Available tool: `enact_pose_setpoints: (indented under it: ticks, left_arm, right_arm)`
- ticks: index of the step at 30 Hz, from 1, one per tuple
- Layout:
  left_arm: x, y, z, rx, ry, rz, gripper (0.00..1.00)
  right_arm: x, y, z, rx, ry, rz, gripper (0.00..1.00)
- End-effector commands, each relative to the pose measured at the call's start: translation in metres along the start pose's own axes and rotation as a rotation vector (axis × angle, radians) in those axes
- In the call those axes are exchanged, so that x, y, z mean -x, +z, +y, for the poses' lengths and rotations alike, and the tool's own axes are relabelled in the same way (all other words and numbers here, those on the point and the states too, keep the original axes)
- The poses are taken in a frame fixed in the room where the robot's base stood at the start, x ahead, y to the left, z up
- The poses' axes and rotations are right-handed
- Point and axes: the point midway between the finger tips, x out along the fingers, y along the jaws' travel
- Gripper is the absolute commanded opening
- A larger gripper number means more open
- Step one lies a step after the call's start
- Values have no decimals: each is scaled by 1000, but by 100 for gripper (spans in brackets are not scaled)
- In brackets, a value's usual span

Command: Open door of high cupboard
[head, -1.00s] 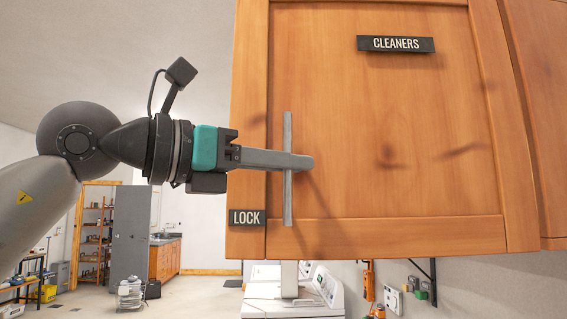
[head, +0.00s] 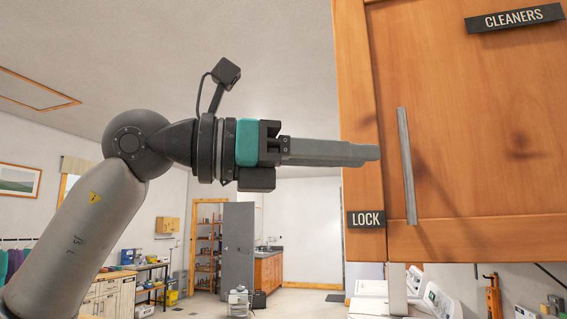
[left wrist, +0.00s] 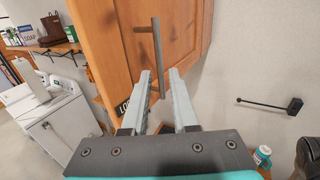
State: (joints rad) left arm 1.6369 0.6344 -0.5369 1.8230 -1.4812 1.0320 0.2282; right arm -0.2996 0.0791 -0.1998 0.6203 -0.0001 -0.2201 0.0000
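The high cupboard's orange wooden door (head: 470,130) fills the right of the head view, with a "CLEANERS" label at its top. I see no opening gap at its edge. Its grey vertical bar handle (head: 407,165) stands near the left side, next to a "LOCK" label (head: 366,219). My left gripper (head: 378,153) points right, its fingertips a little left of the handle and overlapping the wooden edge in the picture. In the left wrist view its two fingers (left wrist: 162,75) are spread, and the handle (left wrist: 158,50) appears between and beyond them. It holds nothing. My right gripper is not seen.
Below the cupboard stand white machines (left wrist: 58,120). A black rod (left wrist: 265,104) sticks out of the wall to the right in the wrist view. The space left of the cupboard is open.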

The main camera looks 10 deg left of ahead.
Motion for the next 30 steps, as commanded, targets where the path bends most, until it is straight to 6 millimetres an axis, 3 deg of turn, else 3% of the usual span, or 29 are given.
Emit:
enact_pose_setpoints:
  ticks: [6, 12, 30]
  left_arm:
    - [48, -1, 1, 0, 3, -1, 27]
    - [70, 0, 0, 0, 0, -1, 27]
    - [74, 0, 0, 0, -2, -1, 27]
  right_arm:
    - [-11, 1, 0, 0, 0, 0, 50]
    - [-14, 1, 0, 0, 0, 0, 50]
    - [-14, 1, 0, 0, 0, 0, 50]
